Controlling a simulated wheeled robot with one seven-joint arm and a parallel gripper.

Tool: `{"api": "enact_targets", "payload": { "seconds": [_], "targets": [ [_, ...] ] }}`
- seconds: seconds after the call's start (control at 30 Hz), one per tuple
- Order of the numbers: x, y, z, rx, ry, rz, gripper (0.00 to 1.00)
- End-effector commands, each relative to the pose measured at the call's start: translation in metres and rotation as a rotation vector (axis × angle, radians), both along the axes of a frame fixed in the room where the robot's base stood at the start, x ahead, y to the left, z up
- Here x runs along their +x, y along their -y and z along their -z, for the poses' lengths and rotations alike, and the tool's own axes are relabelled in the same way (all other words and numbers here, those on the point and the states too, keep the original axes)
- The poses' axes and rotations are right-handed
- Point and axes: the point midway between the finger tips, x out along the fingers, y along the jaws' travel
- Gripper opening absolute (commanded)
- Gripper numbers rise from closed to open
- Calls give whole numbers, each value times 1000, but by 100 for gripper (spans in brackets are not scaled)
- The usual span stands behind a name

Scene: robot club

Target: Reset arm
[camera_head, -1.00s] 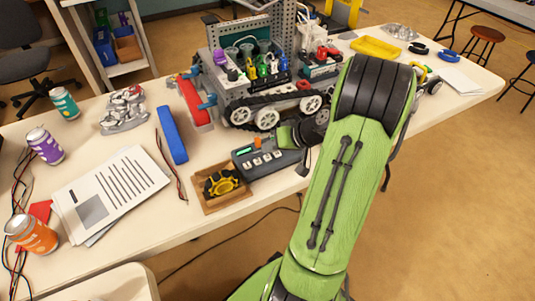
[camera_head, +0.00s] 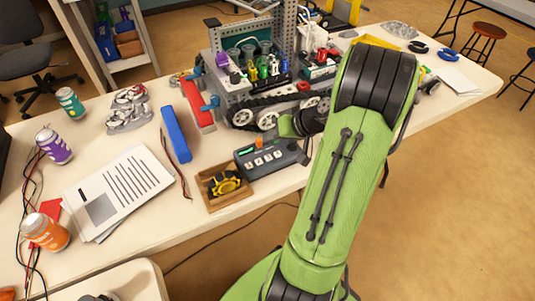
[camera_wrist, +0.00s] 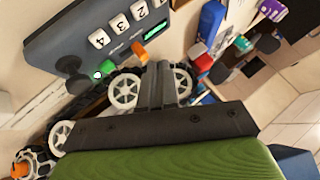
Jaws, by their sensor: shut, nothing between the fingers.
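My green arm rises across the right side of the head view and bends at a dark joint. Its wrist end hangs over the table (camera_head: 110,215), beside the tracked robot and above the grey button box (camera_head: 270,157). My gripper (camera_wrist: 162,68) shows in the wrist view with its dark fingers close together, shut and empty. The button box with white numbered keys (camera_wrist: 100,38) lies beyond the fingers there. In the head view the arm largely hides the fingers.
The tracked robot (camera_head: 270,100) with wheels and coloured parts stands close to my wrist. A wooden tray (camera_head: 228,197) with a yellow-black item sits at the front. Open floor is right.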

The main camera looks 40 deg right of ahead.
Motion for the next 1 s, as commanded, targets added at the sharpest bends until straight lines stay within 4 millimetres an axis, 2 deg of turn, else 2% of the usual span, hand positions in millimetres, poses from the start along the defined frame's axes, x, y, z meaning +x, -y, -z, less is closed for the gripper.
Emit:
{"api": "enact_targets", "payload": {
  "seconds": [0.27,0.33,0.37,0.43,0.53,0.6,0.7,0.8,0.9,1.0],
  "targets": [
    [0,0,0,0,0,0,0],
    [2,-6,-6,-9,-9,-16,0],
    [4,-14,-13,-22,-21,-33,0],
    [9,-43,-40,-70,-66,-98,0],
    [5,-104,-94,-181,-157,-204,0],
    [-10,-143,-129,-263,-207,-260,0],
    [-43,-189,-174,-372,-244,-305,0],
    [-84,-220,-212,-455,-243,-322,0],
    [-120,-234,-234,-497,-225,-317,0],
    [-141,-236,-242,-508,-209,-309,0]
  ]
}}
